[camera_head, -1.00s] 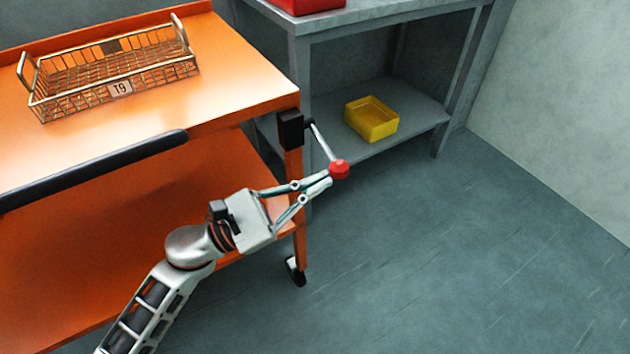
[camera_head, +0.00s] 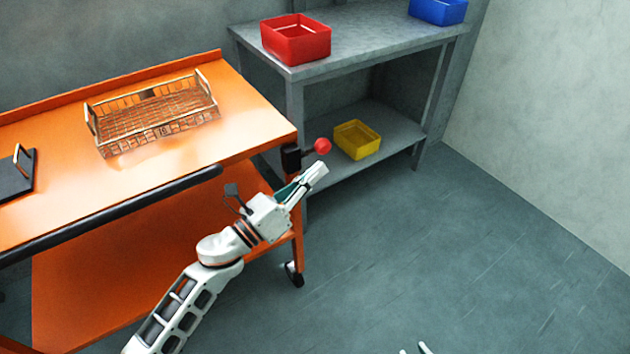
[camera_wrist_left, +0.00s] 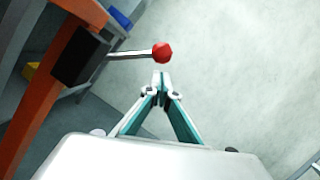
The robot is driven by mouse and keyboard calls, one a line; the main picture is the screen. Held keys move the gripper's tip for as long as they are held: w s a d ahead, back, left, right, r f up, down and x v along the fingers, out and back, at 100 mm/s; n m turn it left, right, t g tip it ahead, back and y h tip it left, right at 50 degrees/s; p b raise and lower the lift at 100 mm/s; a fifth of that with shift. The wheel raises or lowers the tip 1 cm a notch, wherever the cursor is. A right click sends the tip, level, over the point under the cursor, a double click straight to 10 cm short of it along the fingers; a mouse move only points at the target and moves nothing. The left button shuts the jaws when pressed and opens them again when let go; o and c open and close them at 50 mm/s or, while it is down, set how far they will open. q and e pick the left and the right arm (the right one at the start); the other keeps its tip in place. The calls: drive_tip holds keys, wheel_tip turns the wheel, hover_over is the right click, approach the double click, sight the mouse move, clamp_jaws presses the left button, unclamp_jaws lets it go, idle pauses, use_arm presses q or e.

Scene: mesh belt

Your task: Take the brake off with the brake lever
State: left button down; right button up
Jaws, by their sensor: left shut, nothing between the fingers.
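The brake lever is a thin metal rod with a red ball knob (camera_head: 322,146), on a black block (camera_head: 291,158) at the corner of the orange cart (camera_head: 240,138). In the left wrist view the rod runs sideways from the block to the knob (camera_wrist_left: 162,53). My left gripper (camera_head: 320,168) is shut and empty, its tips just below the knob in the head view. In the wrist view a small gap shows between the tips (camera_wrist_left: 161,76) and the knob. The fingertips of my right gripper (camera_head: 414,350) show apart at the bottom edge; the rest is out of frame.
The cart carries a wire basket (camera_head: 150,122), a black item (camera_head: 14,176) and a black handle bar (camera_head: 125,203). A grey shelf table (camera_head: 370,38) behind holds red (camera_head: 296,42), blue (camera_head: 438,10) and yellow (camera_head: 357,140) bins. Floor at right is clear.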

use_arm(q)
drive_tip(key=n+p, duration=0.1)
drive_tip(key=r+n+y+p, duration=0.1)
drive_tip(key=n, duration=0.1)
drive_tip(key=r+n+p, duration=0.1)
drive_tip(key=shift+w+a+n+y, duration=0.3)
drive_tip(key=shift+w+n, duration=0.05)
drive_tip(key=shift+n, duration=0.05)
use_arm(e)
drive_tip(key=shift+s+d+r, duration=0.2)
drive_tip(key=shift+s+d, duration=0.15)
drive_tip(key=shift+d, duration=0.25)
use_arm(q)
drive_tip(key=shift+f, duration=0.1)
use_arm(e)
drive_tip(key=shift+f, duration=0.1)
